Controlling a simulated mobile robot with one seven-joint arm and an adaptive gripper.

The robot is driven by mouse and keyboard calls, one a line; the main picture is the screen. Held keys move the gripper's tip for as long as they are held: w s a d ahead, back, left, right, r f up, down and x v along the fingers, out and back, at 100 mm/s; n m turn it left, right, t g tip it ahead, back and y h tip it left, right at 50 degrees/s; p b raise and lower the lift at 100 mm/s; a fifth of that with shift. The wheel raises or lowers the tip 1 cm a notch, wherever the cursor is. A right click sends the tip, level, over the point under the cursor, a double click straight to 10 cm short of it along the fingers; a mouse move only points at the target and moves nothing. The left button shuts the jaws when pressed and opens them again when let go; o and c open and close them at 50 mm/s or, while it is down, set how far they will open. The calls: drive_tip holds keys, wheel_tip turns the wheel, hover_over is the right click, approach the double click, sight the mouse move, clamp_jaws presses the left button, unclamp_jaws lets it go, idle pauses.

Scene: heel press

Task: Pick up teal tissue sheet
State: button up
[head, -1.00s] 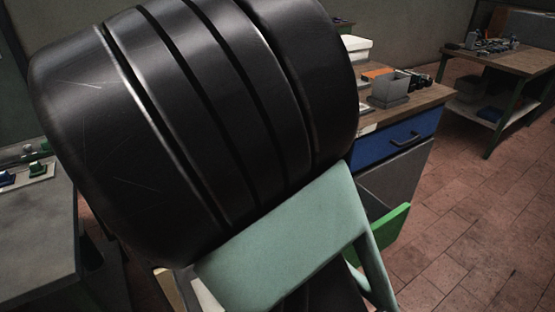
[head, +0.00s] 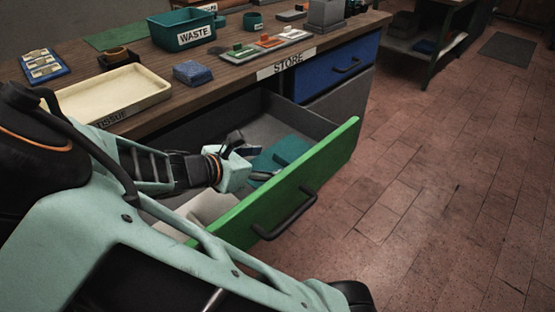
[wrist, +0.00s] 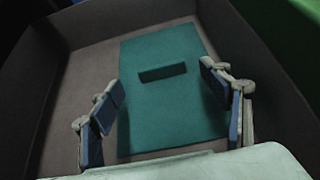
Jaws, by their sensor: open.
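The teal tissue sheet (head: 270,160) lies on the floor of an open drawer with a green front (head: 315,172). In the wrist view the sheet (wrist: 190,110) is a flat rectangle with a narrow raised teal piece (wrist: 162,72) on its upper part; I cannot tell whether that is a fold or a separate piece. My gripper (head: 242,148) is inside or just above the drawer, by the sheet's left side in the head view. In the wrist view my gripper (wrist: 162,84) is open and empty, its blue-padded fingers spread over the sheet. Contact cannot be told.
Grey drawer walls (wrist: 45,75) surround the sheet. On the wooden bench top are a cream tray labelled TISSUE (head: 115,92), a teal WASTE bin (head: 182,28) and a blue block (head: 192,72). A pale item (head: 208,207) lies in the drawer's near part. Floor at right is clear.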

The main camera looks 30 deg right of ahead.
sight(283, 159)
drive_tip(key=b+x, duration=0.2)
drive_tip(key=x, duration=0.2)
drive_tip(key=shift+d, duration=0.2)
drive_tip(key=c, duration=0.9)
